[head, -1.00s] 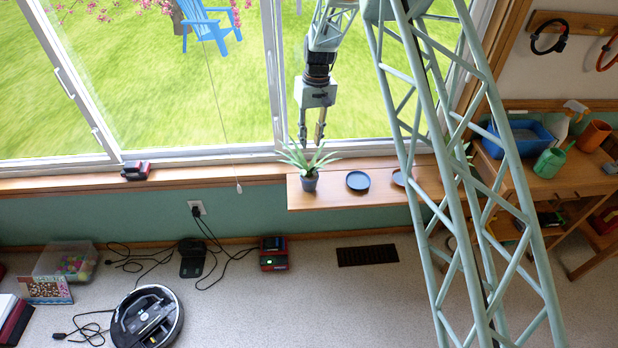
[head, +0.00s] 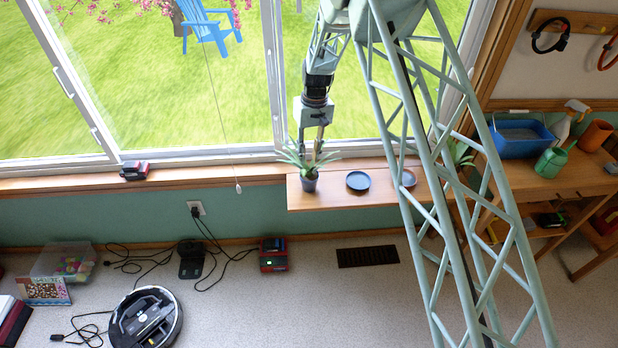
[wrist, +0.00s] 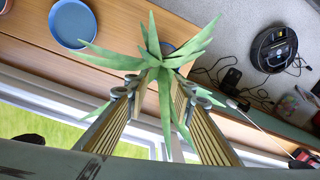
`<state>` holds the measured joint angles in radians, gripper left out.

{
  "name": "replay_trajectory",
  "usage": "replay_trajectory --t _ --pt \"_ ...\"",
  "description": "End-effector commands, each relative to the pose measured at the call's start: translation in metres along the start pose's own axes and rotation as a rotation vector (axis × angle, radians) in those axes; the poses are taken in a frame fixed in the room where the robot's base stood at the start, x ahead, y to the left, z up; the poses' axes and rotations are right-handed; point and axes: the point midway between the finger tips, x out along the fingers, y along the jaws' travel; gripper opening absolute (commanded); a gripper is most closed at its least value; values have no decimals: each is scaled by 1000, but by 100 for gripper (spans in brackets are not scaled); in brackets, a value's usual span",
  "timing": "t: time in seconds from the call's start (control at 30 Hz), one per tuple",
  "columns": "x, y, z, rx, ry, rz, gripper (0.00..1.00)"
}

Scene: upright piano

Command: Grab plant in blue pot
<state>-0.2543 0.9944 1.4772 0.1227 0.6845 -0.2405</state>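A spiky green plant (head: 308,157) stands upright in a small dark bluish pot (head: 309,183) on the wooden shelf under the window. My gripper (head: 309,160) points down from above, with its fingertips among the leaves. In the wrist view the plant (wrist: 160,62) lies between and just beyond the two spread fingers of my gripper (wrist: 162,92). Some leaves cross the fingers. Only a bit of the blue pot (wrist: 167,47) shows behind the leaves. The gripper is open, and I cannot tell whether the fingers touch the leaves.
A blue saucer (head: 358,180) lies right of the pot; another saucer (head: 405,178) is partly behind my arm. A second plant (head: 460,152) shows behind my arm's lattice. The window glass (head: 235,95) is close behind. The shelf's front edge (head: 345,207) is near the pot.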

Motion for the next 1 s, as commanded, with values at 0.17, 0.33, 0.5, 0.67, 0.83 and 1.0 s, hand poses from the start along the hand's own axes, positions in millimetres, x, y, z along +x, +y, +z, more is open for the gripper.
replay_trajectory --t 0.17,0.33,0.5,0.67,0.83,1.0 --pt "2 0 0 0 -1 0 22" --pt "12 0 3 0 -2 0 22" --pt "30 0 6 0 -2 0 22" --pt "45 0 6 0 -2 0 22" --pt "52 0 5 0 -1 0 22" --pt "52 0 5 0 0 0 22"
